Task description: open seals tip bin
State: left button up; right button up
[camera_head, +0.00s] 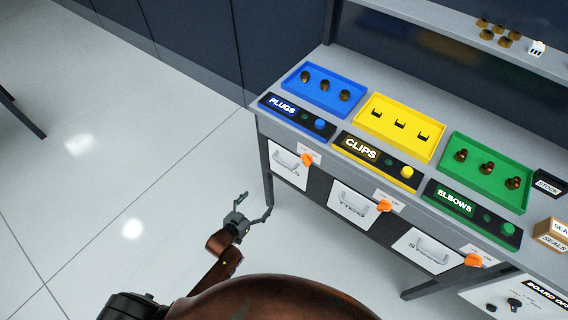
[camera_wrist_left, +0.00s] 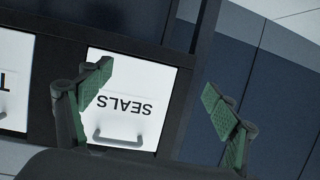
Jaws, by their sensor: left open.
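The seals bin is the leftmost white tip bin front (camera_head: 288,165) under the bench, with a grey handle. Its label reads SEALS upside down in the left wrist view (camera_wrist_left: 125,100), with the handle near the lower edge. The bin front looks closed. An orange latch knob (camera_head: 307,160) sits at its upper right corner. My left gripper (camera_head: 255,207) is open and empty, in front of and below the bin, apart from it. My right gripper is out of view.
Two more white bins, the middle one (camera_head: 354,205) and the right one (camera_head: 428,250), have orange knobs too. Blue (camera_head: 322,91), yellow (camera_head: 401,127) and green (camera_head: 487,172) trays stand on the bench. A cardboard SEALS box (camera_head: 552,230) is at right.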

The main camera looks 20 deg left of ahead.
aim_at(283, 162)
pick_arm(q)
jog(key=shift+o, duration=0.4)
jog(key=w+d+r+t+h, duration=0.1)
jog(key=w+d+r, duration=0.1)
jog(key=r, duration=0.5)
jog(key=w+d+r+m+t+h+b, duration=0.1)
jog(key=w+d+r+t, duration=0.1)
jog(key=r, duration=0.6)
jog(key=shift+w+d+r+h, duration=0.3)
jog(key=shift+w+d+h, duration=0.1)
jog(key=shift+w+d, duration=0.2)
jog(key=shift+b+x, duration=1)
jog(key=shift+x, duration=2.75)
jog(key=shift+r, duration=0.2)
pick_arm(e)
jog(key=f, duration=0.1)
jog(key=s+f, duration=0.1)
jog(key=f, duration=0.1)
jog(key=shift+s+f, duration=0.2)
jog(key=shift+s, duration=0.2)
pick_arm(q)
jog(key=c, duration=1.4)
